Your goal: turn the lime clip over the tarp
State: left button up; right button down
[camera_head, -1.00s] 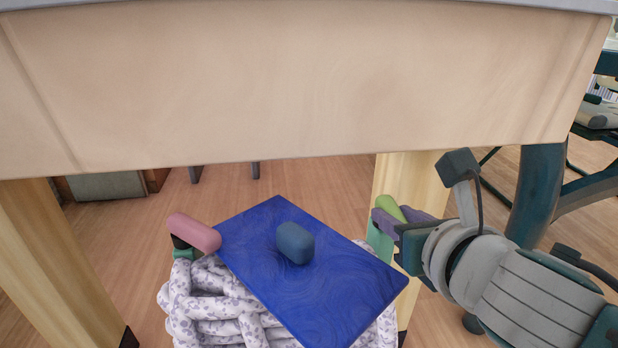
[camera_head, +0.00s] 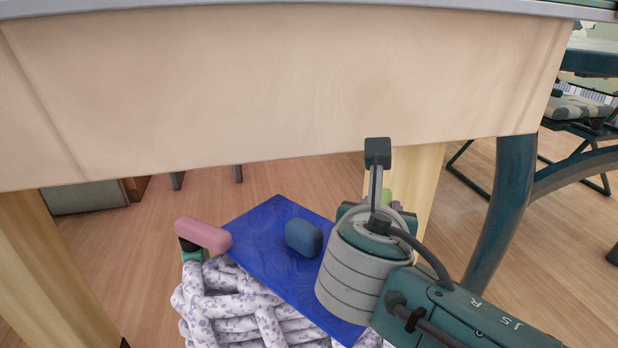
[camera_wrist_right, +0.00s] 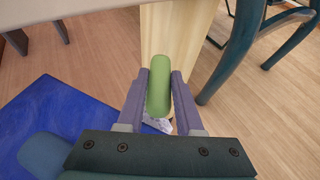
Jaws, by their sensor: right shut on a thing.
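The lime clip (camera_wrist_right: 159,92) is a rounded green bar between the fingers of my right gripper (camera_wrist_right: 158,95), which is shut on it. In the head view only a small bit of the lime clip (camera_head: 386,196) shows behind my right wrist. The blue tarp (camera_head: 262,240) lies as a flat sheet over the rope crate (camera_head: 215,305); its right part is hidden by my right arm. In the wrist view the tarp (camera_wrist_right: 70,118) is to the left of the clip. A dark blue clip (camera_head: 304,238) sits on the tarp. My left gripper is not in view.
A pink clip (camera_head: 203,233) sits at the crate's left corner, on a dark green part. A large beige table panel (camera_head: 280,90) spans above the crate, with wooden legs (camera_head: 45,260) on both sides. A dark teal metal frame (camera_head: 497,210) stands at right.

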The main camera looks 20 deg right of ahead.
jog(key=shift+w+a+m+g+h, duration=0.1)
jog(key=shift+m+g+h, duration=0.3)
jog(key=shift+m, duration=0.1)
jog(key=c, duration=0.6)
grip_release()
jog(key=shift+o, duration=0.2)
jog(key=shift+a+r, duration=0.15)
jog(key=p+v, duration=0.5)
jog(key=v, duration=0.4)
jog(key=shift+p, duration=0.3)
jog(key=shift+s+a, duration=0.2)
jog(key=shift+s, duration=0.15)
jog(key=shift+c, duration=0.2)
